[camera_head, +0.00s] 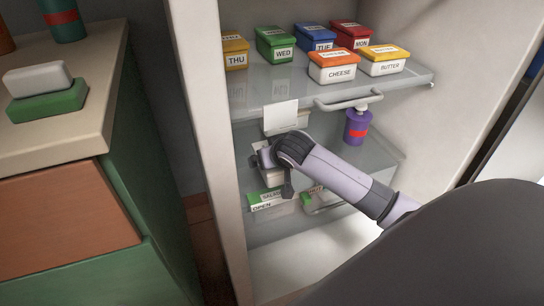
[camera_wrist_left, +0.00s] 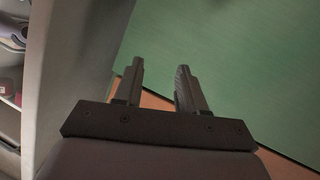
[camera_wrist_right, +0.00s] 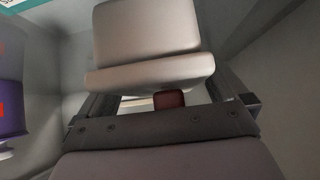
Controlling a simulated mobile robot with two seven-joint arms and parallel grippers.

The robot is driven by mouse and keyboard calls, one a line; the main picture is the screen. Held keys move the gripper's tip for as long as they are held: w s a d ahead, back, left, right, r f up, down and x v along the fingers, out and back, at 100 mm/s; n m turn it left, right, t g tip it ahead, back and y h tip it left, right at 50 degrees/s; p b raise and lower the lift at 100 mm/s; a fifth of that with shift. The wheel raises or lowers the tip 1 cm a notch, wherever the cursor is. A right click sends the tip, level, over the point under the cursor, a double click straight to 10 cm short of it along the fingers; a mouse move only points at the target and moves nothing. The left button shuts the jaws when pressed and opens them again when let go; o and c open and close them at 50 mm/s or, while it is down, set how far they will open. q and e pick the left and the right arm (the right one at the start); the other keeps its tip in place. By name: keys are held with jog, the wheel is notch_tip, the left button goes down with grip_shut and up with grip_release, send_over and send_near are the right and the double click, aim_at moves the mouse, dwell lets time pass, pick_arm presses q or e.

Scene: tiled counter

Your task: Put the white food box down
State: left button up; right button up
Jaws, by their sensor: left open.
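The white food box (camera_wrist_right: 150,35) fills the upper middle of the right wrist view, its rim toward my right gripper (camera_wrist_right: 165,85). The fingers lie along both sides of it and appear shut on it; their tips are partly hidden. In the head view my right gripper (camera_head: 266,158) is inside the open fridge, between the middle and lower shelves, with pale box surface (camera_head: 272,174) just below it. Contact with the shelf cannot be told. My left gripper (camera_wrist_left: 160,70) is open and empty in front of a green cabinet face.
The upper glass shelf (camera_head: 285,86) bears several coloured boxes. Another white container (camera_head: 286,123) with a white panel and a purple bottle (camera_head: 357,126) stand near my right arm. Green-labelled boxes (camera_head: 268,199) sit low. The fridge's left wall (camera_head: 205,130) borders the opening.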

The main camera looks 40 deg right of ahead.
jog(key=shift+s+r+p, duration=0.2)
jog(key=shift+r+p, duration=0.1)
jog(key=shift+r, duration=0.2)
jog(key=p+v, duration=0.1)
jog(key=v, duration=0.1)
jog(key=shift+s+a+r, duration=0.1)
jog(key=shift+s+r, duration=0.1)
jog(key=shift+r, duration=0.1)
pick_arm(q)
jog(key=shift+s+a+r+g+y+p, duration=0.2)
jog(key=shift+a+y+p, duration=0.25)
jog(key=shift+p, duration=0.5)
jog(key=shift+s+a+r+g+y+p, duration=0.15)
jog(key=shift+a+y+p, duration=0.25)
jog(key=shift+p, duration=0.55)
pick_arm(e)
jog(key=v, duration=0.8)
jog(key=shift+s, duration=0.25)
pick_arm(q)
jog(key=shift+s, duration=0.1)
pick_arm(e)
jog(key=shift+s, duration=0.1)
